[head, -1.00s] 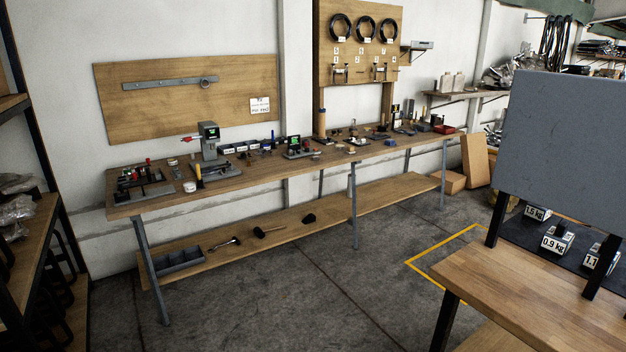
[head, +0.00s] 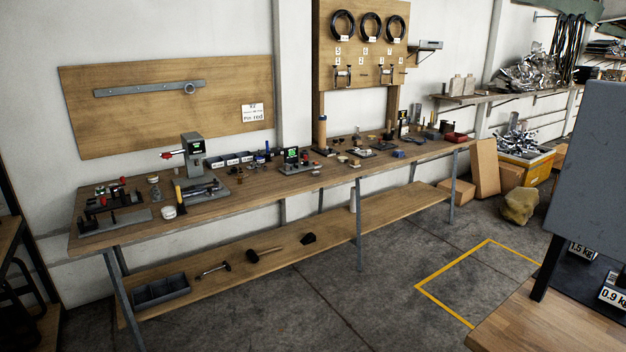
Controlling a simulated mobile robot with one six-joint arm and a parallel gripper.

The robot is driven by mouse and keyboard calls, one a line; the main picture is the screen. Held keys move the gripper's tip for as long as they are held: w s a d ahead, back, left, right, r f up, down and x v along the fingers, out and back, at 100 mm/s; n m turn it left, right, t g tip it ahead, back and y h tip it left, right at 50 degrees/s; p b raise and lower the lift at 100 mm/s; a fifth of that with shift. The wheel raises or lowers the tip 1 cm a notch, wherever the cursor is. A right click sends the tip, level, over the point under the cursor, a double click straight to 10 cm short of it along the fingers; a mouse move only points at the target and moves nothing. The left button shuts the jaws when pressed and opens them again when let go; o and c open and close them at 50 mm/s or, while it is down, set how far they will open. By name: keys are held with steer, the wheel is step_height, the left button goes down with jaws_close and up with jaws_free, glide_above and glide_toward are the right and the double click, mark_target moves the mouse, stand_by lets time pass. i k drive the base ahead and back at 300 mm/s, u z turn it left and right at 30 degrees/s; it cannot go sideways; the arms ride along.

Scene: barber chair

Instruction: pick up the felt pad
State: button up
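I cannot pick out the felt pad for certain; the items on the long wooden workbench (head: 240,205) are too small to tell apart. The bench runs along the wall, with many small tools and fixtures on its top. A small dark object (head: 308,239) of unclear kind lies on its lower shelf, right of a mallet (head: 264,254). My gripper is not in view.
A grey bin (head: 162,290) and a hammer (head: 213,270) are on the lower shelf. A table with a grey panel (head: 590,165) stands at the right front. Cardboard boxes (head: 485,167) stand beyond the bench. The concrete floor (head: 400,262) between is clear, with a yellow outline (head: 455,268).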

mark_target(355, 163)
steer(key=u, duration=0.05)
steer(key=i, duration=3.35)
steer(key=z, duration=1.15)
steer(key=k, duration=0.15)
steer(key=u, duration=3.55)
